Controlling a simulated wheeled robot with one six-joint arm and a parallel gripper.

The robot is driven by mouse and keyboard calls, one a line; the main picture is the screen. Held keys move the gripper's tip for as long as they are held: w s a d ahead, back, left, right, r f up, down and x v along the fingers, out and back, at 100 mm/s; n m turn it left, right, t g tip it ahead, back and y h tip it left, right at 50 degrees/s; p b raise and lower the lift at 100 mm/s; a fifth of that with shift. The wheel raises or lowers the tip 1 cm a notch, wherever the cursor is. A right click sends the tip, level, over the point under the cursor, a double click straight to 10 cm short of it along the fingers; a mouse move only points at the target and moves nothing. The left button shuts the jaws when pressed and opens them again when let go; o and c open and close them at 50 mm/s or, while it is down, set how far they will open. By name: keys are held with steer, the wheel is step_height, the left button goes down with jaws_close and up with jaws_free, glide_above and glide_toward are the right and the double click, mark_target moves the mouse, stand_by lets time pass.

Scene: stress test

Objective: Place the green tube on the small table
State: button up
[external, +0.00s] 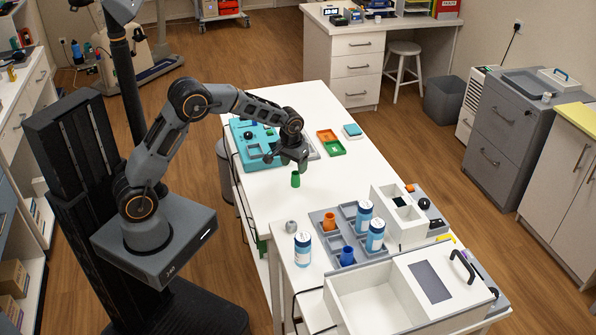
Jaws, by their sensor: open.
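The green tube (295,180) is upright near the left side of the long white table (330,195). My gripper (294,163) points down just above the tube and is open. From this view I cannot tell whether its fingers touch the tube's top. In front stands another white table (283,278), which carries a grey tray and a white box. I cannot tell for sure which table the task calls small.
A teal tray (244,133) lies behind my gripper, with orange and green trays (334,148) to its right. On the front table are blue-and-white bottles (302,250), an orange cup (329,221), a grey compartment tray (316,217) and an open white box (345,318). The long table's middle is clear.

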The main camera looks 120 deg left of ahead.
mark_target(296, 174)
steer(key=shift+a+f+p, duration=0.2)
steer(key=shift+f+p, duration=0.05)
steer(key=shift+f, duration=1.1)
steer(key=shift+a+f+p, duration=0.2)
steer(key=shift+f+p, duration=0.05)
steer(key=shift+f, duration=1.1)
steer(key=c, duration=1.1)
steer(key=shift+o, duration=0.2)
steer(key=shift+r, duration=0.1)
